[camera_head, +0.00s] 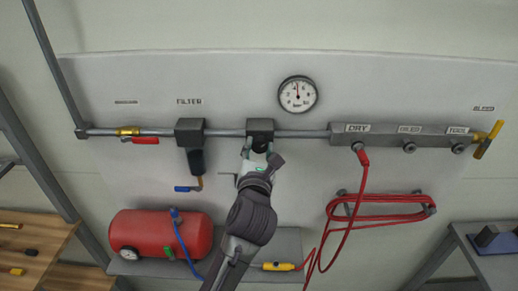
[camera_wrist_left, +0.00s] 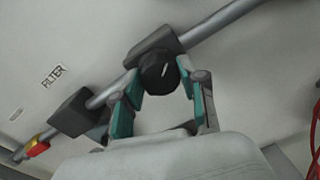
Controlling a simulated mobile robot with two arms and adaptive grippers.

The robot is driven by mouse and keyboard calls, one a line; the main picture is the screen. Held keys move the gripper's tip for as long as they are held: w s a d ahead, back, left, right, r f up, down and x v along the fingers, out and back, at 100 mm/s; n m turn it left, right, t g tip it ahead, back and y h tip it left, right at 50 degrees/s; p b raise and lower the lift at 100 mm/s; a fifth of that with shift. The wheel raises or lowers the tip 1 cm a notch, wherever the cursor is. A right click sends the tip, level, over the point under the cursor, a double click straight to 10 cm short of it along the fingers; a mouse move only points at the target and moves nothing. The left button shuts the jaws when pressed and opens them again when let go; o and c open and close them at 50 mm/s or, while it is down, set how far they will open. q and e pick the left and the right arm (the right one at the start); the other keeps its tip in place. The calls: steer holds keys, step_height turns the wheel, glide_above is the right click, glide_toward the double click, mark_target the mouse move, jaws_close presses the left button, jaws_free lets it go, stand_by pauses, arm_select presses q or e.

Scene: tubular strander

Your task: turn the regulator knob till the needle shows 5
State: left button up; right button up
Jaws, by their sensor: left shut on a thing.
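The regulator is a dark block (camera_head: 260,126) on the grey pipe, and it also shows in the left wrist view (camera_wrist_left: 150,46). Its round black knob (camera_wrist_left: 158,73) has a pale pointer mark that is tilted. In the head view the knob is mostly hidden by my gripper. My left gripper (camera_head: 259,152) is shut on the knob, with a green-padded finger on each side of it in the left wrist view (camera_wrist_left: 161,82). The round white gauge (camera_head: 298,94) is above and right of the regulator. Its needle points nearly straight up; its numbers are too small to read surely. My right gripper is not in view.
A filter (camera_head: 190,132) hangs left of the regulator, with a blue-handled valve (camera_head: 188,188) below. A manifold (camera_head: 405,138) is at the right, with a red hose (camera_head: 380,208) hanging below it. A red tank (camera_head: 160,235) stands lower left.

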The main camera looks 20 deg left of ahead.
arm_select(q)
steer(key=o, duration=1.1)
steer(key=shift+o, duration=0.2)
steer(key=shift+s, duration=0.1)
steer(key=v, duration=1.1)
steer(key=shift+s+d, duration=0.2)
steer(key=shift+s, duration=0.2)
stand_by(1.3)
